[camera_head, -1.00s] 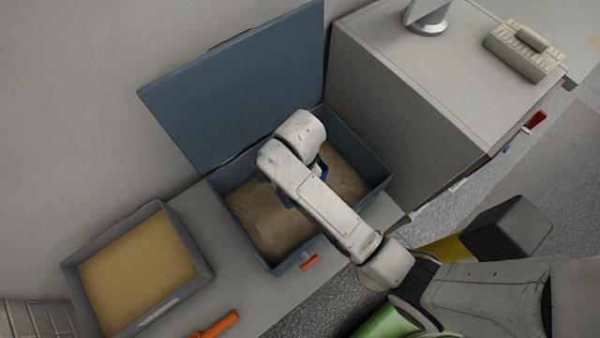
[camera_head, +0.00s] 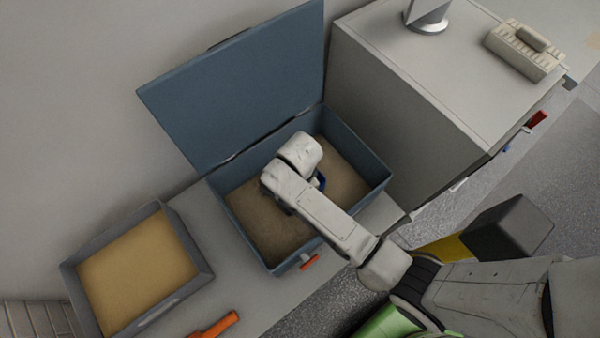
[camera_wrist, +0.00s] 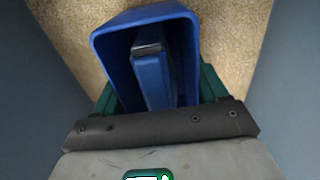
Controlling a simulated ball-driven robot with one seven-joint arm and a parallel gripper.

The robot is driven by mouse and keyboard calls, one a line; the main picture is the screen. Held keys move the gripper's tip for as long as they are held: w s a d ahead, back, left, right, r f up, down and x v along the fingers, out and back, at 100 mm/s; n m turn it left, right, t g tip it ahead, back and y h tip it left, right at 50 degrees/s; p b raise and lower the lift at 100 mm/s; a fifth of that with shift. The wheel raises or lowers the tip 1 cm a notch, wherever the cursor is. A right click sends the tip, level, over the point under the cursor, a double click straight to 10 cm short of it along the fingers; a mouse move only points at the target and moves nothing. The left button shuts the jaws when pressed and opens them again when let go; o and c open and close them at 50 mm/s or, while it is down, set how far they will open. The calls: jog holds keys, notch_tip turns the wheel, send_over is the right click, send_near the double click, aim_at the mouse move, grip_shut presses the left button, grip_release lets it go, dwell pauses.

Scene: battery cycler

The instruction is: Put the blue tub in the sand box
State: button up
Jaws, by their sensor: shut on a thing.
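The blue tub (camera_wrist: 104,52) is in my gripper (camera_wrist: 158,92), whose green finger parts show on both sides of it in the wrist view. A narrow blue piece with a dark end shows inside the tub's rim; I cannot tell what it is. In the head view only a small blue part of the tub (camera_head: 320,181) shows beside my wrist. The sand box (camera_head: 375,172) is blue-grey with its lid (camera_head: 245,85) standing open. My wrist is over and partly inside it, above the sand. The tub's underside is hidden, so contact with the sand cannot be told.
A grey tray (camera_head: 190,246) of yellowish material stands left of the box. An orange-handled tool (camera_head: 218,325) lies in front. A tall grey cabinet (camera_head: 410,95) stands close on the right, with a beige case (camera_head: 525,52) on top. The box walls surround my wrist closely.

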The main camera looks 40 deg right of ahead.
jog(key=shift+f, duration=0.1)
jog(key=o, duration=1.3)
notch_tip(320, 180, up, 12)
jog(key=shift+r+p, duration=0.2)
jog(key=shift+p, duration=0.15)
